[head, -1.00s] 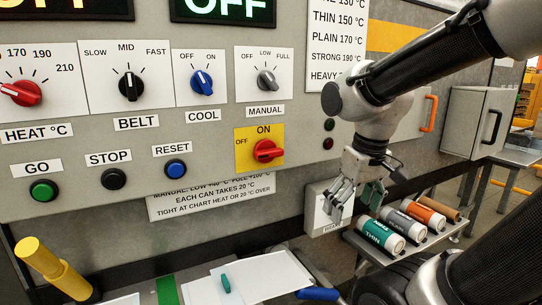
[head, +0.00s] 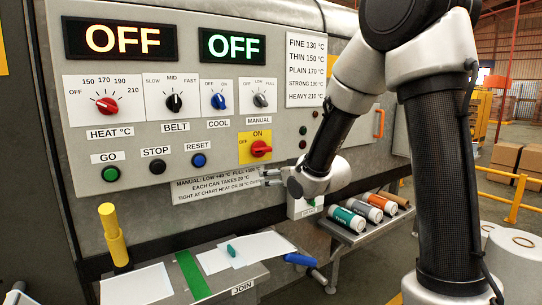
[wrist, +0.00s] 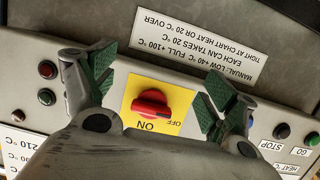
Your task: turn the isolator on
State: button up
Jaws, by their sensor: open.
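The isolator is a red rotary knob (head: 261,148) on a yellow plate (head: 244,158), marked OFF at left and ON at top, in the head view. In the wrist view the panel is upside down, and the red knob (wrist: 150,103) lies between my spread fingers with its grip lying level, along the OFF line. My gripper (head: 268,178) shows just below the knob in the head view, its fingers toward the panel. In the wrist view my gripper (wrist: 160,80) is open, green pads apart, nothing between them touching the knob that I can see.
Other panel controls are close by: a grey MANUAL knob (head: 261,100), a blue COOL knob (head: 218,101) and a blue RESET button (head: 199,160). A paper notice (head: 215,187) hangs below. Coloured rolls (head: 347,220) lie on a shelf at right. A yellow post (head: 112,235) stands at lower left.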

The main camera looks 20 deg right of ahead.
aim_at(264, 150)
notch_tip(264, 150, up, 7)
jog(key=a+t+y, duration=0.1)
jog(key=t+y, duration=0.1)
jog(key=t, duration=0.1)
jog(key=x, duration=0.8)
jog(key=shift+d, duration=0.15)
jog(key=shift+c, duration=0.2)
jog(key=c, duration=1)
